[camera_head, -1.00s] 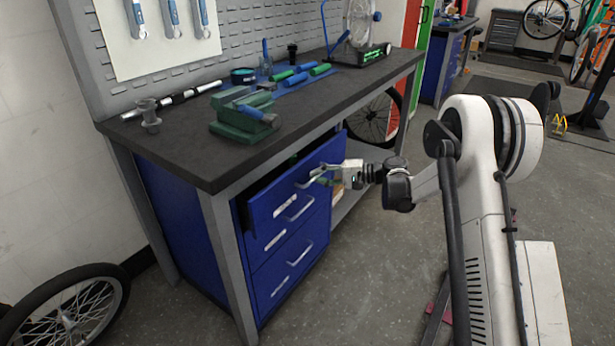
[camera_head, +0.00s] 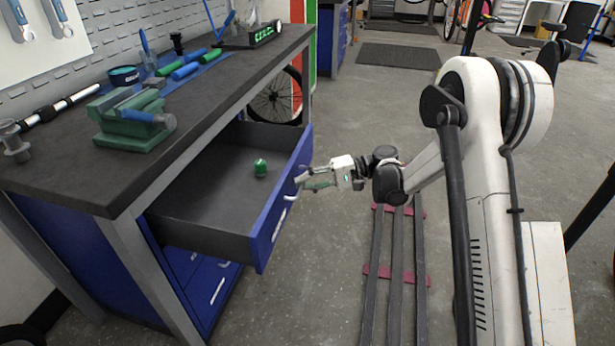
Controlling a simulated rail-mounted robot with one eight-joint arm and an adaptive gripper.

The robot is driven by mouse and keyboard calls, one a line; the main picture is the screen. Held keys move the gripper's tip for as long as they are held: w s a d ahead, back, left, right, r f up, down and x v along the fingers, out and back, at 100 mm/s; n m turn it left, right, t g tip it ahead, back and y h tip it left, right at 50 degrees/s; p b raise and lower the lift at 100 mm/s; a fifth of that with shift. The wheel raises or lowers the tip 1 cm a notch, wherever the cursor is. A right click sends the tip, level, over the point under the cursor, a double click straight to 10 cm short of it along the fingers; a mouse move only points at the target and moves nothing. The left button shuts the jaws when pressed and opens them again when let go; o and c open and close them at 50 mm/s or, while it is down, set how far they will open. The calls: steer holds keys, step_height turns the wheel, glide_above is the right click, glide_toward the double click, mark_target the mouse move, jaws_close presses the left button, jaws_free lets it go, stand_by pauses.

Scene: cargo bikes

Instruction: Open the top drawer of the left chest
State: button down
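The blue chest (camera_head: 188,283) stands under the workbench at the left. Its top drawer (camera_head: 200,190) is pulled far out, and its dark inside shows. A small green object (camera_head: 260,168) stands in the drawer. The drawers below are closed. My gripper (camera_head: 303,180) is at the silver handle (camera_head: 290,198) on the top drawer's blue front. Its fingers appear closed around the handle, though the exact contact is small and partly hidden.
The workbench (camera_head: 75,170) carries a green vise (camera_head: 130,118), a black-and-blue round item (camera_head: 124,75) and several blue and green grips. A bicycle wheel (camera_head: 275,98) is behind the bench. Dark rails (camera_head: 397,260) run along the floor, with clear floor between them and the chest.

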steer(key=shift+d, duration=0.5)
steer(key=c, duration=2.1)
jaws_free()
steer(key=v, duration=1.2)
steer(key=shift+r, duration=0.1)
